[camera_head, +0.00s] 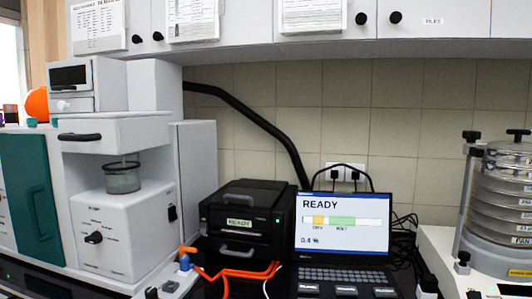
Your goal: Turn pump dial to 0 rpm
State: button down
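A white machine (122,225) stands at the left with a glass vessel (123,178) in its upper opening. On its front is a black knob (94,237) with small marks around it, too small to read. I cannot tell for sure whether this knob is the pump dial, or what setting it points to. No rpm reading is legible. A small black rocker-like part (172,213) is on the machine's right side. My gripper is not in view.
A black box (240,222) labelled READY and a laptop (343,225) showing READY stand mid-bench. Orange tubing (235,272) runs in front of the box. A sieve stack (503,205) stands at right. Wall cabinets (440,22) overhang the bench. A teal panel (27,195) is far left.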

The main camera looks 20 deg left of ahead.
aim_at(95, 237)
jog(key=u, duration=1.85)
jog(key=i+j, duration=0.5)
jog(key=j, duration=0.25)
jog(key=i+j, duration=0.25)
jog(key=i+j+z, duration=0.1)
jog(key=i+j, duration=0.15)
jog(key=j, duration=0.25)
